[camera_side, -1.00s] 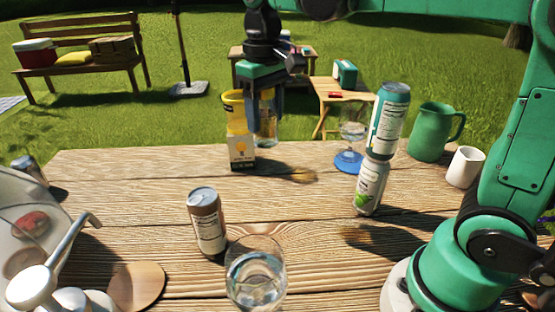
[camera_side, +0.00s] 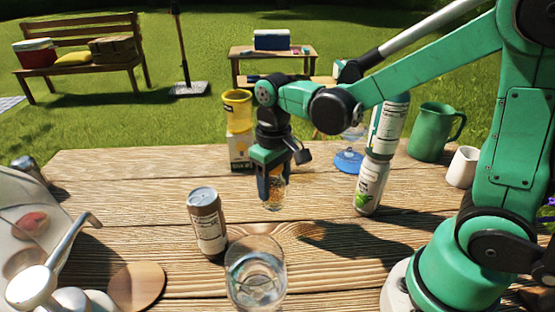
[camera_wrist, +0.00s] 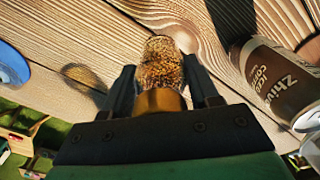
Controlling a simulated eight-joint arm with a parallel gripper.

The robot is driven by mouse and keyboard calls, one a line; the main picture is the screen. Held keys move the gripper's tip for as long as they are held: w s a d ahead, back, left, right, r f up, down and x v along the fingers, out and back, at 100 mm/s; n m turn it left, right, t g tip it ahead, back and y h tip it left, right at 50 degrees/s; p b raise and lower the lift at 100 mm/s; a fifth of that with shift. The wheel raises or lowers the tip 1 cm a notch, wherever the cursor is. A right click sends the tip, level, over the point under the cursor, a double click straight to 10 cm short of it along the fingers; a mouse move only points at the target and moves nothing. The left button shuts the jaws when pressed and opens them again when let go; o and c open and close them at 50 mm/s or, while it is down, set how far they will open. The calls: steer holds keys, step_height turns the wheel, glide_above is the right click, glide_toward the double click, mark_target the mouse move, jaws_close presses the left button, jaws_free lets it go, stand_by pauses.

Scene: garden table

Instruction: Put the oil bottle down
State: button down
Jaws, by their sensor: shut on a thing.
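My gripper (camera_side: 272,190) points down over the middle of the table (camera_side: 130,200). It is shut on the oil bottle (camera_side: 275,195), whose lower part shows between and below the fingers. In the wrist view the oil bottle (camera_wrist: 160,65) is amber and speckled, with a gold band or cap close to the palm, between the two fingers of my gripper (camera_wrist: 160,88). The bottle looks about upright, its base low over or on the wood; I cannot tell if it touches.
A brown can (camera_side: 206,222) and a glass (camera_side: 256,272) stand in front. A yellow cup (camera_side: 238,110) on a carton (camera_side: 239,150) is behind. A green jug (camera_side: 430,132) stands farther right. Wood between is clear.

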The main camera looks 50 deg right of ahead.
mark_target(274, 201)
steer(key=shift+f, duration=2.25)
steer(key=shift+f, duration=0.1)
steer(key=shift+c, duration=1.1)
jaws_free()
